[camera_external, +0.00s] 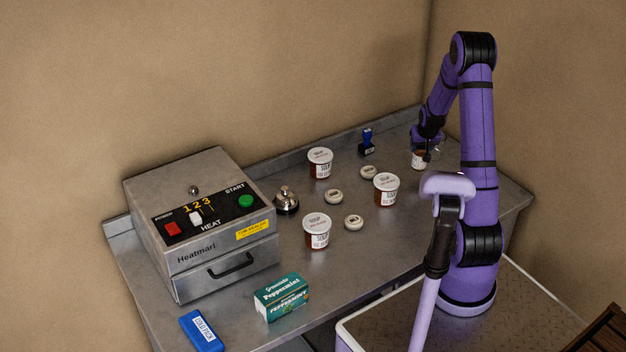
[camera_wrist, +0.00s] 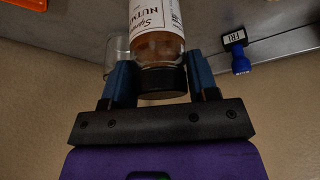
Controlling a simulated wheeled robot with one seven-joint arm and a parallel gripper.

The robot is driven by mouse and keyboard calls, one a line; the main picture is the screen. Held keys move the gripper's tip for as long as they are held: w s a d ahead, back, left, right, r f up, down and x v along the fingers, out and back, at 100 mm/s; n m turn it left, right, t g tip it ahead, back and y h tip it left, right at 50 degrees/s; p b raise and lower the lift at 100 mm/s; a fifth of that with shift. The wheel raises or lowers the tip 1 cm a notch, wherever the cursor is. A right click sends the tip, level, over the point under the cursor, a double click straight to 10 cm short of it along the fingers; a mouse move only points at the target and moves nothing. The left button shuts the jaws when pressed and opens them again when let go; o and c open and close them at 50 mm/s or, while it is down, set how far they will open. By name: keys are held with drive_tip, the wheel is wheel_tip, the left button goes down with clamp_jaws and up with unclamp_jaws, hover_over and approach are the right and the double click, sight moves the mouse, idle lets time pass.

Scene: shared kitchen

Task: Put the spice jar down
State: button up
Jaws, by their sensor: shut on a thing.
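The spice jar (camera_wrist: 155,35) is glass with a white label reading "NUTM…", brown contents and a black lid. In the wrist view it sits between the two blue fingers of my gripper (camera_wrist: 161,80), which is shut on it near the lid end. In the external view my gripper (camera_external: 427,138) is at the far right end of the counter, with the jar (camera_external: 418,160) below it, label showing. The jar looks upright and close to the counter. I cannot tell whether its base touches the surface.
A clear glass (camera_wrist: 117,52) stands close beside the jar. A blue stamp (camera_external: 367,142) is to its left.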

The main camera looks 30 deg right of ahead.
drive_tip(key=w+d+f, duration=0.3)
drive_tip(key=w+f, duration=0.1)
drive_tip(key=w, duration=0.3)
drive_tip(key=shift+d, duration=0.15)
drive_tip(key=shift+f, duration=0.2)
drive_tip(key=o, duration=1.1)
